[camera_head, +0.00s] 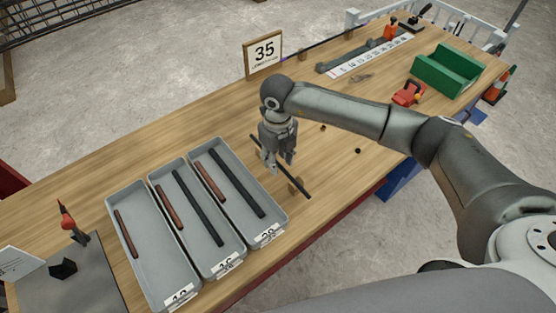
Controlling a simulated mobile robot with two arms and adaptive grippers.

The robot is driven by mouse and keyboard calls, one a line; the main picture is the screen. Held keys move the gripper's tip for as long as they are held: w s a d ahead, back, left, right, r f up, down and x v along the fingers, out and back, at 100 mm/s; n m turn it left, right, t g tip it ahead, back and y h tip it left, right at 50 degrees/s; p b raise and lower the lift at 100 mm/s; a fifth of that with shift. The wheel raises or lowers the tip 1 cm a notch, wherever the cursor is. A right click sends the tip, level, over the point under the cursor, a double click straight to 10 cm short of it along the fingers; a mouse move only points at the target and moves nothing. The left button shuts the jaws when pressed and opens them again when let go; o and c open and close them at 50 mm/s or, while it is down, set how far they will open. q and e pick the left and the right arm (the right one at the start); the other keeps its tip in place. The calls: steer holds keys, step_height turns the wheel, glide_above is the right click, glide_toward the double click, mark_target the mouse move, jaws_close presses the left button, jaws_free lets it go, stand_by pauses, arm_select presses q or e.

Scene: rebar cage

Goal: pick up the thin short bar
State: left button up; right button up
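A thin dark bar (304,190) lies on the table, raised on a small wooden block (296,185), to the right of the grey trays. My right gripper (279,163) points down over it with its fingers apart; the fingers hide part of the bar, and I cannot tell whether they touch it. In the left tray (160,272) lies one thin reddish-brown short bar (125,234). The middle tray (233,248) holds a reddish-brown short bar (168,206) and a longer black bar (198,208). The right tray (277,214) holds a similar pair. My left gripper is not in view.
A measuring strip (370,59), a red tool (408,93) and a green trough (447,72) are at the far right. A grey plate (90,285) lies at left. The wood behind the trays is clear.

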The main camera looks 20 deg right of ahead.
steer(key=shift+w+f, duration=0.1)
steer(key=shift+c, duration=0.4)
jaws_close()
